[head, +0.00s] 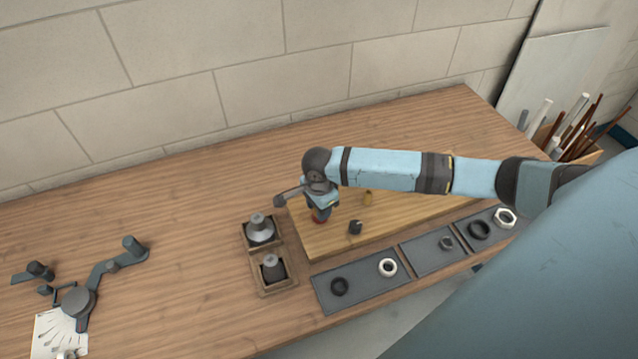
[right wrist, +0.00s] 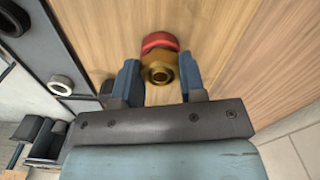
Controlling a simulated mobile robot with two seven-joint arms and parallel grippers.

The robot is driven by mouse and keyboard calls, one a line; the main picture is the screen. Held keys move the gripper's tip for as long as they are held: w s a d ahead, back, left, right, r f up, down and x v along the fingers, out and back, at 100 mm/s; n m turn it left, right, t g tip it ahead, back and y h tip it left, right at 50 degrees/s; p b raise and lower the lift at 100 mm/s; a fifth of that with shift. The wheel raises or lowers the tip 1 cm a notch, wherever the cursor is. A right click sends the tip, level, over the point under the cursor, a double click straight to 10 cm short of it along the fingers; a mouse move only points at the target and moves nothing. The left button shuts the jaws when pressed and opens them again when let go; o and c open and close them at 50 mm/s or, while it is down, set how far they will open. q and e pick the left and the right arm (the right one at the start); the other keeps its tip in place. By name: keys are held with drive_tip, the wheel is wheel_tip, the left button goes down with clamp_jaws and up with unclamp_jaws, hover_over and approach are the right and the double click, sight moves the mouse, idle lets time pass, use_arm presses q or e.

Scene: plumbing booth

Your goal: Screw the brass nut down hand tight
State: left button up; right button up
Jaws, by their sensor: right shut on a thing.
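The brass nut (right wrist: 158,70) shows in the right wrist view, between the two blue fingers of my right gripper (right wrist: 159,80). The fingers are shut on its sides. A red round part (right wrist: 160,42) sits right beside the nut, partly covered by it; I cannot tell how far the nut is down its thread. In the head view my right gripper (head: 321,203) points down at the left end of the wooden board (head: 400,217). My left gripper is not in view.
Grey trays (head: 325,300) with rings and nuts line the front. Two grey cone-shaped parts (head: 259,232) sit in wooden holders on the left. A jointed grey device (head: 80,298) stands far left.

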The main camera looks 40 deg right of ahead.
drive_tip(key=shift+m+p, duration=0.7)
drive_tip(key=shift+p, duration=0.4)
drive_tip(key=shift+r+m+p, duration=0.15)
drive_tip(key=shift+m+p, duration=0.25)
drive_tip(key=shift+p, duration=0.1)
drive_tip(key=shift+f+m, duration=0.25)
drive_tip(key=shift+m, duration=0.95)
drive_tip(key=m, duration=0.3)
drive_tip(key=shift+f, duration=0.15)
drive_tip(key=shift+w+d+m, duration=0.1)
drive_tip(key=shift+w+m, duration=0.05)
drive_tip(key=shift+m, duration=0.95)
drive_tip(key=o, duration=1)
